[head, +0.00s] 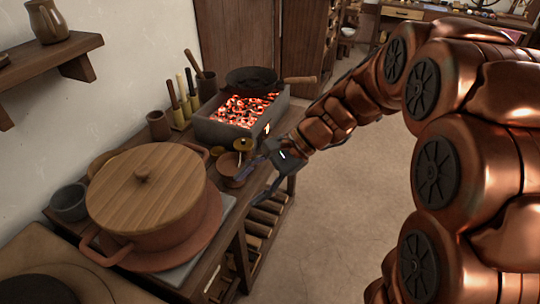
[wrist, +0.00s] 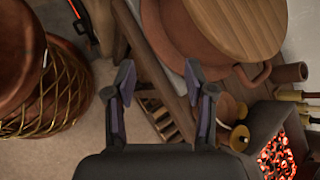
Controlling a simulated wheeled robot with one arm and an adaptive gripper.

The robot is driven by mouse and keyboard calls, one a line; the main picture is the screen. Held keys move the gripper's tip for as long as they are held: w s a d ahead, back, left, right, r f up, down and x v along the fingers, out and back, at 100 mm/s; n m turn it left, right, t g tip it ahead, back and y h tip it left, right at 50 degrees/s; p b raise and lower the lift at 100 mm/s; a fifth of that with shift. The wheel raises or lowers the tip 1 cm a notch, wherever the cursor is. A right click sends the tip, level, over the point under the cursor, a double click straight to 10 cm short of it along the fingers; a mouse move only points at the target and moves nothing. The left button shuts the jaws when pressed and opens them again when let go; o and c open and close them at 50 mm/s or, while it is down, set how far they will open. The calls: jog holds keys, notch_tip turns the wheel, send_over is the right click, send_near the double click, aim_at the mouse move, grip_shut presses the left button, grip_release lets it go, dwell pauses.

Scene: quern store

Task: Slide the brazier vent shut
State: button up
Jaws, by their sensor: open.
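The brazier (head: 215,132) is a grey box of glowing coals on the wooden bench, in the middle of the head view. A small bright spot (head: 267,129) shows low on its near right side; I cannot tell whether this is the vent or how far it stands open. In the wrist view the brazier (wrist: 259,136) is at the lower right. My gripper (head: 256,181) is over the bench's right edge, in front of the brazier and apart from it. In the wrist view my gripper (wrist: 160,82) has its two fingers spread, with nothing between them.
A clay bowl (head: 230,170) and a yellow knobbed piece (head: 243,145) stand close to my gripper. A large lidded pot (head: 147,195) fills the near bench. A pan (head: 252,80) sits over the coals, its handle sticking out right. The floor (head: 350,210) at right is clear.

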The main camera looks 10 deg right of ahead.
jog(key=w+d+f+m+t+y+b, duration=0.25)
jog(key=w+f+m+b, duration=0.2)
jog(key=w, duration=0.35)
jog(key=w+d+f+m+t+y+b, duration=0.25)
jog(key=w+f+b, duration=0.3)
jog(key=w, duration=0.35)
jog(key=w+d+f+m+t+b, duration=0.3)
jog(key=w+d+b, duration=0.1)
jog(key=w+d, duration=0.2)
jog(key=w+d+f+m+t+b, duration=0.3)
jog(key=w+d+m+b, duration=0.1)
jog(key=w+d, duration=0.15)
jog(key=shift+r+b+x, duration=0.15)
jog(key=shift+b+x, duration=0.5)
jog(key=shift+x, duration=1.1)
jog(key=shift+r+b+x, duration=0.1)
jog(key=shift+b+x, duration=0.5)
jog(key=shift+x, duration=1.2)
jog(key=shift+w+d, duration=0.1)
jog(key=shift+c, duration=0.2)
grip_shut()
